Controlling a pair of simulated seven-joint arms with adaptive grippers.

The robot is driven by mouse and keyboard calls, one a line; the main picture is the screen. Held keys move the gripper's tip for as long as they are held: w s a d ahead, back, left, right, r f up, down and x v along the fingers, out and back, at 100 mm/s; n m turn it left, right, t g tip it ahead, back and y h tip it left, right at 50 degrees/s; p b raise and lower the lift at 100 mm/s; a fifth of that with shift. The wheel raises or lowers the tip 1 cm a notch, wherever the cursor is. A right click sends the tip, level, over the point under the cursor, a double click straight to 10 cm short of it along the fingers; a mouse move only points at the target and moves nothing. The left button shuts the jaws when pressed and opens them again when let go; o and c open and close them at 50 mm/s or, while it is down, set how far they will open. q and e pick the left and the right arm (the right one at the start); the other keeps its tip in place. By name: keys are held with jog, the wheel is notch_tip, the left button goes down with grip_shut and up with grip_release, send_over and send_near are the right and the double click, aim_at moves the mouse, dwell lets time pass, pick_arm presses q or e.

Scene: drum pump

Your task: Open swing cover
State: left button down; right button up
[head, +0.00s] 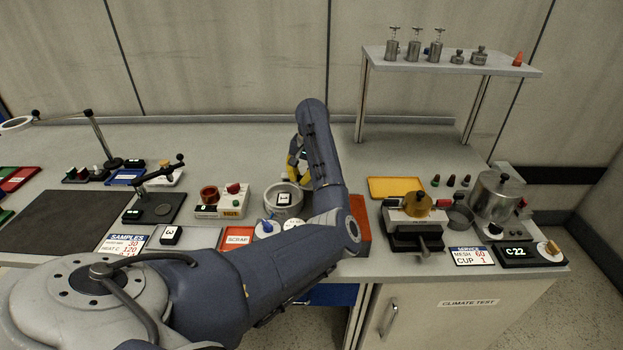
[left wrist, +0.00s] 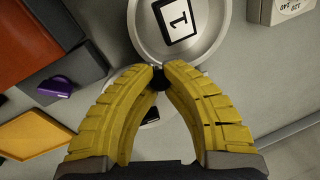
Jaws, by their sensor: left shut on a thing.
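A round grey metal drum (head: 283,202) with a white label marked 1 stands near the middle of the bench. In the left wrist view its round top (left wrist: 206,47) with the label fills the upper middle. My left gripper (left wrist: 158,75) has its yellow fingers shut on a small black knob (left wrist: 158,84) at the near edge of that round top. In the head view the left gripper (head: 296,165) is partly hidden behind my own arm, just beyond the drum. I cannot tell whether the cover is open or shut. My right gripper is not in view.
A red-orange block (head: 359,222) stands right of the drum, close to my arm. A control box (head: 220,206) with a red knob stands left of it. A yellow tray (head: 396,187) and a metal device with a handle (head: 418,222) lie farther right.

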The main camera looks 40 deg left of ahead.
pick_arm(q)
jog(key=shift+w, duration=0.15)
dwell(0.3)
jog(key=c, duration=1.2)
grip_release()
jog(key=shift+c, duration=0.2)
jog(key=shift+r, duration=0.15)
notch_tip(320, 180, up, 12)
jog(key=d, duration=0.2)
jog(key=shift+w+f, duration=0.25)
jog(key=shift+w, duration=0.15)
jog(key=shift+d, duration=0.1)
